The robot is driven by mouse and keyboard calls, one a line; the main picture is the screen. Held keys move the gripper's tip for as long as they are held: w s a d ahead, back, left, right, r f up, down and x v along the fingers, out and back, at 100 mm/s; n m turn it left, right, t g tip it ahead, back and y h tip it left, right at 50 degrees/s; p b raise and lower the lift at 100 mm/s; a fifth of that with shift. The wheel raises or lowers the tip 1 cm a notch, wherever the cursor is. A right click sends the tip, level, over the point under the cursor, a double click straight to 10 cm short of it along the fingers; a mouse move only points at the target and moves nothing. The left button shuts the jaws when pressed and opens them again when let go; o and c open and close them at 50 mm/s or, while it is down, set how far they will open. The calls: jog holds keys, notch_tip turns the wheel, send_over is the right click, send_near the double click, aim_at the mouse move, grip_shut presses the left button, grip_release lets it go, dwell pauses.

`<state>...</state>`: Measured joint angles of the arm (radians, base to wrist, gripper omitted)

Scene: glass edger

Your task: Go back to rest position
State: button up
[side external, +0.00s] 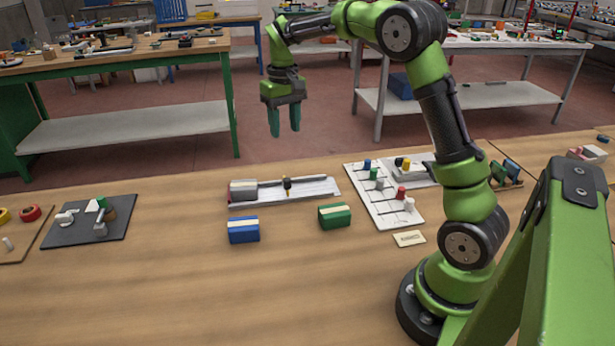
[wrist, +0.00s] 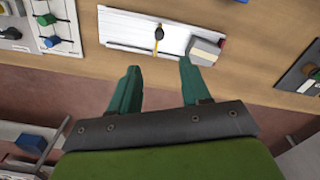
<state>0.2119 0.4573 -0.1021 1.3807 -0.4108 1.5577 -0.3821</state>
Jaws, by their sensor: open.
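My gripper (side external: 284,122) is raised in the air past the far edge of the wooden table (side external: 190,270) in the side view. Its two green fingers point down, apart, with nothing between them. In the wrist view my gripper (wrist: 162,75) is also open and empty. A white tray (side external: 315,188) with a grey block (side external: 243,190) and a small yellow-and-black tool (side external: 287,186) lies on the table below and nearer the camera. The tray (wrist: 125,28) also shows ahead of the fingers in the wrist view.
A blue block (side external: 243,230) and a green block (side external: 334,216) sit before the tray. A white board (side external: 382,210) with coloured pegs is at right, beside a small label card (side external: 409,239). A dark mat (side external: 75,232) with small parts lies left. The table's front middle is clear.

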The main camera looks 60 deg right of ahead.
jog(key=shift+r, duration=0.35)
jog(key=s+a+r+t+y, duration=0.1)
jog(key=s+a+r+t, duration=0.1)
jog(key=s+a, duration=0.6)
jog(key=s+a+r+t+y, duration=0.1)
jog(key=s+a+t, duration=0.4)
jog(key=s, duration=0.8)
jog(key=a+r, duration=0.1)
jog(key=a, duration=0.2)
jog(key=shift+s+a, duration=0.15)
jog(key=shift+s, duration=0.05)
